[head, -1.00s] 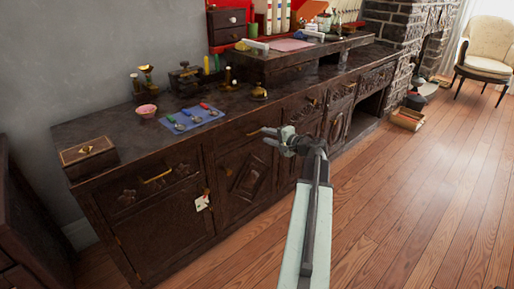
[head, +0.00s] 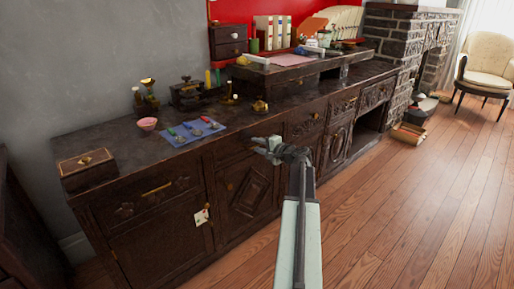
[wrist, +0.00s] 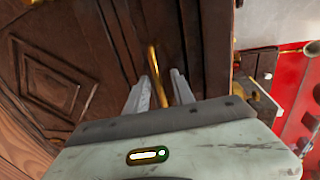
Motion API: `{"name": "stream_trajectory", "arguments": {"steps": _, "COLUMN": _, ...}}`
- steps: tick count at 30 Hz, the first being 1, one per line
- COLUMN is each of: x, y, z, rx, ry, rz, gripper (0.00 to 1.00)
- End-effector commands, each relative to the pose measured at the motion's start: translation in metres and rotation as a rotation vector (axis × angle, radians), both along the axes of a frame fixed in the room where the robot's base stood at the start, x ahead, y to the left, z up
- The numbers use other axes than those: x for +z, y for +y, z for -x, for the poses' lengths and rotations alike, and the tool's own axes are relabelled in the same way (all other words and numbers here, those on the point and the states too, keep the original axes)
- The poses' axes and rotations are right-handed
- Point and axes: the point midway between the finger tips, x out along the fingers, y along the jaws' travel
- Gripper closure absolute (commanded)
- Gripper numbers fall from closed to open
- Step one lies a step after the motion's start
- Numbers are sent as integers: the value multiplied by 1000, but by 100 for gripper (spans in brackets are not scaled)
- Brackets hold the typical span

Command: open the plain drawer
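The plain drawer (head: 229,157) is in the top row of the long dark wooden cabinet, between carved drawers. Its front looks flush, so it appears closed. In the head view my gripper (head: 260,147) is at its front and hides much of it. In the wrist view the drawer's gold bar handle (wrist: 154,62) runs down into the space between the two grey fingertips of my gripper (wrist: 160,90).
A carved drawer (head: 155,190) with a gold handle is to the left, and a panelled door (head: 247,192) is below. A blue mat (head: 190,133) with small items, a pink bowl (head: 147,124) and a wooden box (head: 87,168) stand on top.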

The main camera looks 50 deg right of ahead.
Motion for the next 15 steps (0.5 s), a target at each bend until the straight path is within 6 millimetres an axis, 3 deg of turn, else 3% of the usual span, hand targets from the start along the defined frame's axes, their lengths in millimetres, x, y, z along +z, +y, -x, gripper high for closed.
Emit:
{"name": "stream_trajectory", "arguments": {"steps": 1, "x": 0, "y": 0, "z": 0, "rx": 0, "ry": 0, "rz": 0, "gripper": 84}}
{"name": "stream_trajectory", "arguments": {"steps": 3, "x": 0, "y": 0, "z": 0, "rx": 0, "ry": 0, "rz": 0, "gripper": 100}}
{"name": "stream_trajectory", "arguments": {"steps": 15, "x": 0, "y": -1, "z": 1, "rx": -1, "ry": 0, "rz": 0, "gripper": 100}}
